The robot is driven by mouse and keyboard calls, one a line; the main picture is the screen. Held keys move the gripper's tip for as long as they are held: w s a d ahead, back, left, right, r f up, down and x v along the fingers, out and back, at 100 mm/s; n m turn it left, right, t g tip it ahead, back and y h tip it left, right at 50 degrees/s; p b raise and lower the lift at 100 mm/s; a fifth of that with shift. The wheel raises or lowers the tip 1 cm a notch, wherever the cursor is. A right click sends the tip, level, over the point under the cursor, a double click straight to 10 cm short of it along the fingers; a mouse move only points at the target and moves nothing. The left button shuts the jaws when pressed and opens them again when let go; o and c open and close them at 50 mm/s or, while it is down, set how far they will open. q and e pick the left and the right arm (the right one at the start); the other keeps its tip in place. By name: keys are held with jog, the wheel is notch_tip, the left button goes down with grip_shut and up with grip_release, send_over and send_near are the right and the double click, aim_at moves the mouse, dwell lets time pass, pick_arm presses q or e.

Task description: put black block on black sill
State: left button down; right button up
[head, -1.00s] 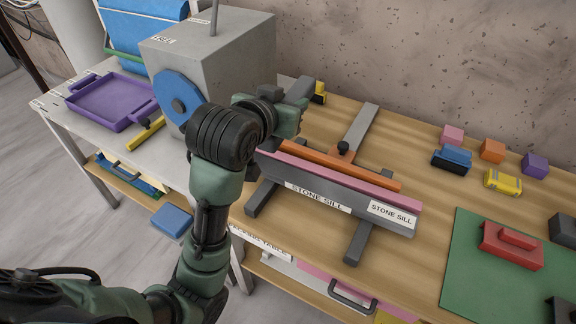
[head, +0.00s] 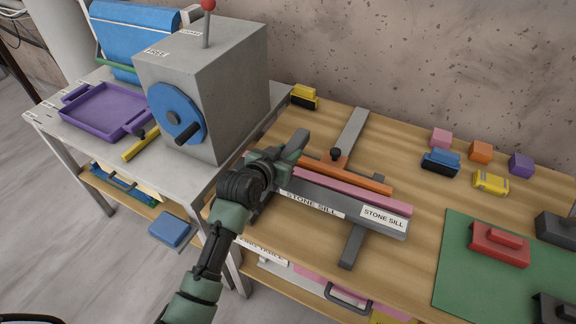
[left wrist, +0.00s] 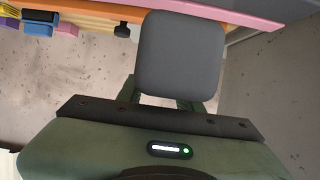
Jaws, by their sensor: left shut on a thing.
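A dark grey, near-black block (left wrist: 180,55) is held in my left gripper and fills the middle of the left wrist view. In the head view the block (head: 297,143) shows as a dark piece at the gripper's far side. My left gripper (head: 275,160) is shut on it, over the left end of the dark grey sill (head: 349,229) marked "STONE SILL". The gripper and arm hide that end. I cannot tell whether the block touches the sill. A pink strip (head: 370,197) and an orange strip (head: 350,178) run along the sill. My right gripper is not in view.
A grey box with a blue crank wheel (head: 176,114) stands left of the gripper. Behind the sill are a yellow block (head: 304,97) and a grey bar (head: 352,130). Several coloured blocks lie at the back right. A green mat (head: 460,285) carries a red block (head: 499,245).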

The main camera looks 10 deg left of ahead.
pick_arm(q)
notch_tip(320, 180, down, 6)
jog(key=shift+r, duration=0.15)
dwell(0.3)
jog(key=shift+f, duration=0.55)
jog(key=c, duration=0.9)
grip_release()
jog(key=shift+c, duration=0.2)
jog(key=shift+r, duration=0.1)
